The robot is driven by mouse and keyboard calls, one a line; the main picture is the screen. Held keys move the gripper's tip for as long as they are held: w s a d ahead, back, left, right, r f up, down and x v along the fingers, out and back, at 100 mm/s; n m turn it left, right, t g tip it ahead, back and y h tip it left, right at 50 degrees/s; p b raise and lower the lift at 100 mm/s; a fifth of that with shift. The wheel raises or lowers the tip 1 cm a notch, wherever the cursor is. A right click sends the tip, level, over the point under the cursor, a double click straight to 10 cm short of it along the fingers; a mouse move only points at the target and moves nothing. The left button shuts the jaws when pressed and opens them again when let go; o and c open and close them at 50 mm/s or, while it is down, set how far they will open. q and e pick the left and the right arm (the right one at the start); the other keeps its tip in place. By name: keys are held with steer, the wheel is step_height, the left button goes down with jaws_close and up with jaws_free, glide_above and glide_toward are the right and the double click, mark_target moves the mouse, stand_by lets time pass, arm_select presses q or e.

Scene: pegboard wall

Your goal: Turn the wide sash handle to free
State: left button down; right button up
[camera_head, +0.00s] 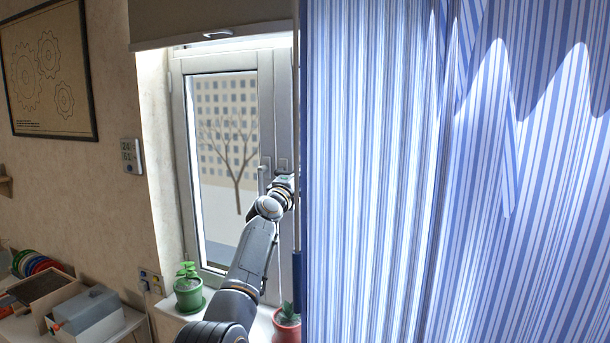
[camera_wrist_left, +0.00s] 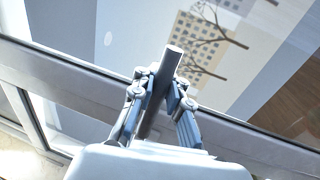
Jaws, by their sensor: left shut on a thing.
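In the head view the window's left sash (camera_head: 184,130) is closed, and a slim light handle (camera_head: 262,178) points down on the upright beside its glass. A second handle mount (camera_head: 283,163) shows just right of it, close to the curtain. My left gripper (camera_wrist_left: 161,88) is shut on a grey bar-shaped handle (camera_wrist_left: 171,62), whose end sticks out past the fingers. In the head view my own wrist hides the gripper and its grip, so I cannot tell surely which handle it holds. My right gripper is not in view.
A blue-and-white striped curtain (camera_head: 450,200) covers the right half. A green pot plant (camera_head: 188,288) and a red pot plant (camera_head: 287,325) stand on the sill near my arm. A rolled blind (camera_head: 210,20) hangs above. A shelf with boxes (camera_head: 85,315) is at lower left.

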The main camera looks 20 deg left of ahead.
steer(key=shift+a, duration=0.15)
arm_select(q)
steer(key=c, duration=1.3)
jaws_free()
steer(key=shift+w, duration=0.1)
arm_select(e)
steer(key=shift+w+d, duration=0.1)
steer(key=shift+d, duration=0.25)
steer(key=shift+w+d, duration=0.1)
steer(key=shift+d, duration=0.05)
arm_select(q)
steer(key=shift+s+f, duration=0.15)
steer(key=shift+s, duration=0.45)
steer(key=shift+s+a+f, duration=0.1)
steer(key=shift+s+f, duration=0.1)
steer(key=shift+s, duration=0.8)
steer(key=shift+s+f, duration=0.25)
steer(key=shift+s, duration=0.8)
steer(key=shift+s+a+f, duration=0.1)
steer(key=shift+s+f, duration=0.1)
steer(key=shift+s, duration=0.8)
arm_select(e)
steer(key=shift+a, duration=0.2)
